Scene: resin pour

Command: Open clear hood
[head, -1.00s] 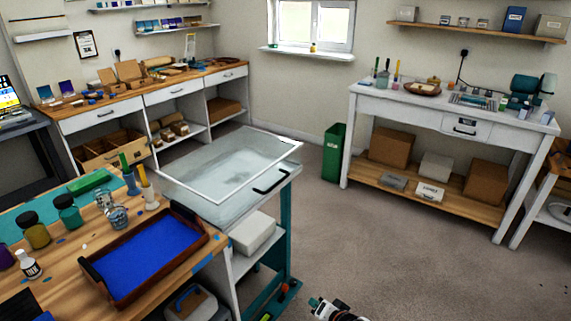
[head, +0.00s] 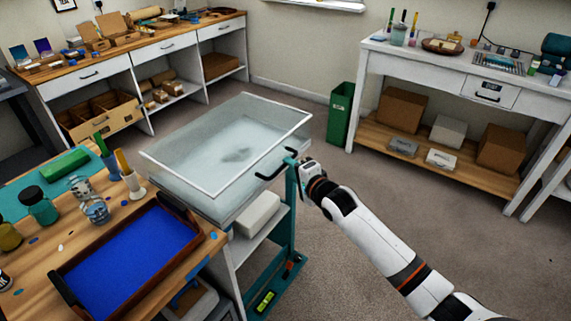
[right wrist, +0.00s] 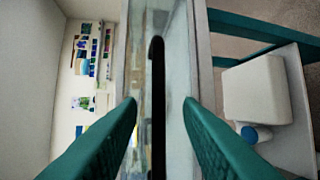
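The clear hood (head: 225,150) is a see-through box with a pale rim, sitting down on top of a stand at the centre of the head view. Its black bar handle (head: 268,175) is on the front right side; it also shows in the right wrist view (right wrist: 157,90). My right gripper (head: 290,157) is at the handle's right end. In the right wrist view its two green fingers (right wrist: 160,106) are apart, one on each side of the handle, with gaps visible. My left gripper is not in view.
A wooden bench with a blue-filled tray (head: 75,287), jars and brushes stands at the left front. The stand's lower shelf holds a white box (head: 256,214). A green bin (head: 341,112) and a white workbench (head: 420,70) are behind. The floor at right is open.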

